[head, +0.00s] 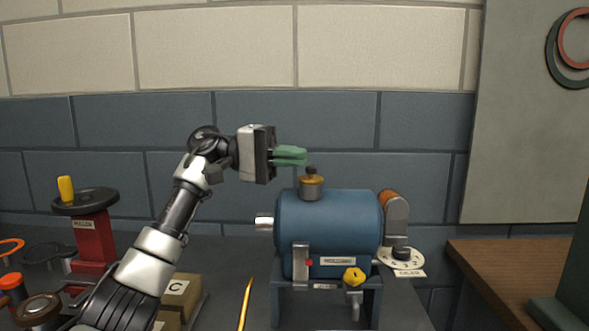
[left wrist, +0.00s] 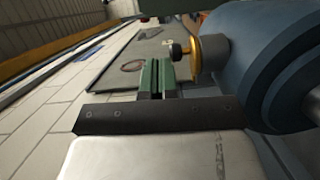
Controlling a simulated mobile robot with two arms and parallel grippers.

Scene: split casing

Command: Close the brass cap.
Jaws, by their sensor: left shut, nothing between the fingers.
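The brass cap (head: 311,182) sits on a short grey neck on top of the blue casing (head: 330,220), with a dark knob on it. In the left wrist view the brass cap (left wrist: 209,53) is at the right of the fingers, its dark knob pointing toward them. My left gripper (head: 304,155) has green fingers, shut and empty, a little above and to the left of the cap. The fingers also show in the left wrist view (left wrist: 156,72), and they look apart from the cap. I cannot tell whether the cap is fully seated. My right gripper is not in view.
A red stand with a black handwheel (head: 86,200) is at the left. A box marked C (head: 178,288) stands in front of the casing's left side.

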